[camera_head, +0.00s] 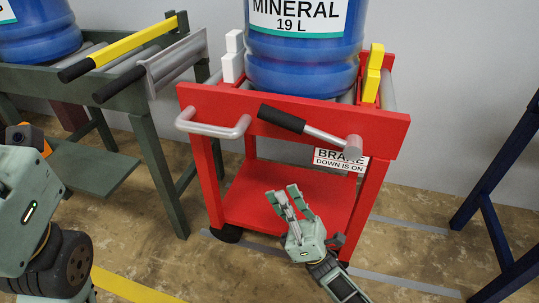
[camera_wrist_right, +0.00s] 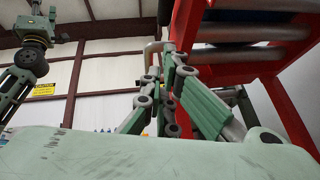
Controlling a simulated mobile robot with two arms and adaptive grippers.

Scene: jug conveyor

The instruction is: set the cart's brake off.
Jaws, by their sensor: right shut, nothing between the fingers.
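The red cart (camera_head: 285,121) stands in the middle of the head view, with a silver loop handle (camera_head: 213,124) on its front left. The brake lever (camera_head: 282,118) has a black grip and a silver shaft. It slants across the front rail, grip at upper left, down to a silver hub at right. A sign (camera_head: 340,160) under the hub reads "BRAKE DOWN IS ON". My right gripper (camera_head: 284,191) is shut and empty, below the lever and apart from it, in front of the lower shelf. Its fingers (camera_wrist_right: 163,62) point up in the wrist view.
A dark green conveyor (camera_head: 140,96) with another jug (camera_head: 39,31) is at left. A dark blue frame (camera_head: 500,165) stands at right.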

